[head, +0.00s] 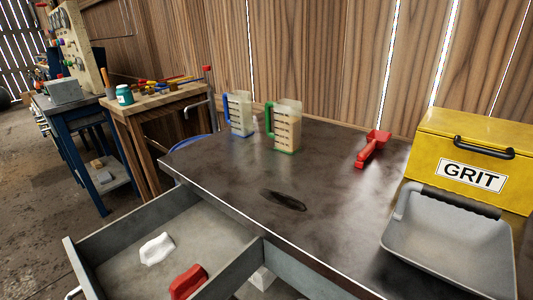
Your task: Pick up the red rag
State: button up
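The red rag (189,282) is a crumpled red piece lying in the open drawer (215,232), close to the bottom edge of the head view. A white crumpled rag (157,249) lies in the same drawer, behind it and to its left, apart from it. The red rag's lower end is cut off or hidden at the picture's edge. My gripper does not show in this view.
A wooden workbench (160,105) stands at the left.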

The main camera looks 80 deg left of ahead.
aim_at(184, 285)
jog(key=u, duration=1.5)
jog(key=k+u, duration=0.25)
jog(key=u, duration=0.15)
jog(key=k+u, duration=0.2)
jog(key=u, duration=0.15)
jog(key=k+j+u, duration=0.2)
jog(key=u, duration=0.2)
jog(key=k+j, duration=0.1)
